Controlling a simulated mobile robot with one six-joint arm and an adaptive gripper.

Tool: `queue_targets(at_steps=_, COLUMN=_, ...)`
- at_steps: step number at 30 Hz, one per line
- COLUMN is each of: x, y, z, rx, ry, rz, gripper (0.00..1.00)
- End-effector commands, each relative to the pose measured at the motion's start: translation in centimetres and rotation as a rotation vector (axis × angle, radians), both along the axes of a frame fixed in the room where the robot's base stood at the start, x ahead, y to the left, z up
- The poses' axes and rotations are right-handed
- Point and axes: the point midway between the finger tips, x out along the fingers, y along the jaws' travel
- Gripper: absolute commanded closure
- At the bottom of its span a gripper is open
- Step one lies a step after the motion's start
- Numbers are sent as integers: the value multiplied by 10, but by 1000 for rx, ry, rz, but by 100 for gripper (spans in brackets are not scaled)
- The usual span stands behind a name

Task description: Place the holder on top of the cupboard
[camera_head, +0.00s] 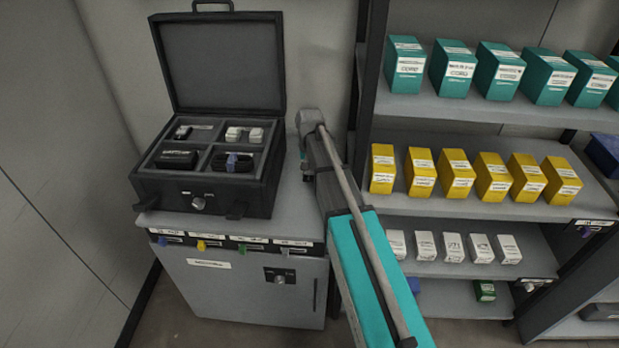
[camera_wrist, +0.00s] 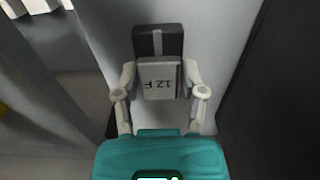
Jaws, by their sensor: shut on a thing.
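The cupboard (camera_head: 250,277) is a low grey cabinet with labels along its top edge, at lower left in the head view. Its grey top (camera_head: 290,205) shows to the right of the black case and behind my gripper in the wrist view (camera_wrist: 222,40). My gripper (camera_wrist: 160,80) is shut on the holder (camera_wrist: 160,76), a small grey and black block marked "12 F", with one finger on each side. In the head view my arm reaches to the cupboard's right edge and hides the holder. I cannot tell whether the holder touches the top.
An open black case (camera_head: 203,200) with small items in its compartments covers most of the cupboard top. Its dark side (camera_wrist: 275,100) is at right in the wrist view. A shelf rack (camera_head: 460,112) with teal, yellow and white boxes stands close on the right. Only a narrow strip is free.

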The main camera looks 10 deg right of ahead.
Motion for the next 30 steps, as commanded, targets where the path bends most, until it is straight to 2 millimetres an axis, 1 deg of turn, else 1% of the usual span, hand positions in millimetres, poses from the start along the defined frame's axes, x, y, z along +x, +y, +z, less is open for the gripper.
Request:
queue_targets(at_steps=4, x=7, y=-4, z=-12, rx=0, ry=0, rz=-1, gripper=98)
queue_targets(at_steps=9, x=6, y=-4, z=-27, rx=0, ry=0, rz=0, gripper=98)
queue_targets(at_steps=13, x=6, y=-4, z=-36, rx=0, ry=0, rz=0, gripper=98)
queue_targets(at_steps=16, x=6, y=-4, z=-39, rx=0, ry=0, rz=-1, gripper=98)
queue_targets(at_steps=26, x=6, y=-4, z=-38, rx=0, ry=0, rz=-1, gripper=98)
queue_targets(at_steps=30, x=6, y=-4, z=-41, rx=0, ry=0, rz=-1, gripper=98)
